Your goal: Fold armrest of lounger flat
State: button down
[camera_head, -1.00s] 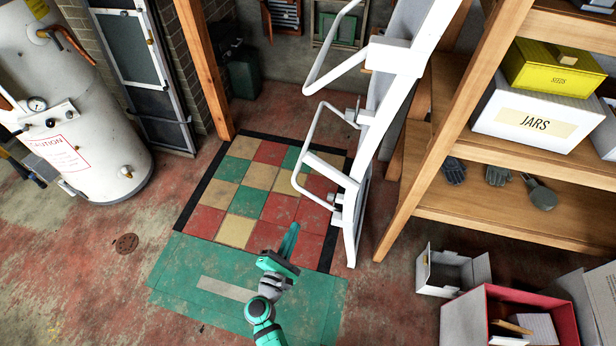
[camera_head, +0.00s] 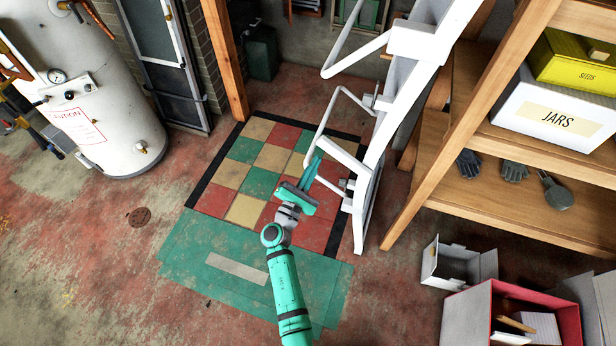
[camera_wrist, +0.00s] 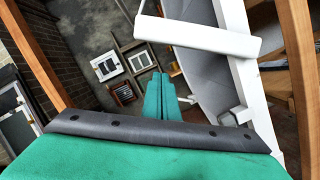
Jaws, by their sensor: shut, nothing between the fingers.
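The white lounger (camera_head: 400,95) stands on end beside the wooden shelf. Its two looped white armrests stick out to the left: an upper armrest (camera_head: 352,60) and a lower armrest (camera_head: 318,133). My teal gripper (camera_head: 314,163) is shut and empty, close to the lower armrest's lower end in the head view; I cannot tell whether it touches. In the wrist view the shut fingers (camera_wrist: 158,95) point forward, below a white armrest bar (camera_wrist: 200,36) and left of the lounger frame (camera_wrist: 250,85).
A wooden shelf (camera_head: 470,130) with boxes and gloves stands close on the right. Open boxes (camera_head: 500,310) lie on the floor at lower right. A wooden post (camera_head: 226,60) and white tank (camera_head: 110,110) are at left. The tiled floor (camera_head: 262,180) is clear.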

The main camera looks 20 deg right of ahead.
aim_at(345, 158)
jog(key=d+r, duration=0.1)
jog(key=s+d+r, duration=0.1)
jog(key=r, duration=0.1)
jog(key=shift+s+r, duration=0.1)
jog(key=shift+r, duration=0.1)
dwell(0.4)
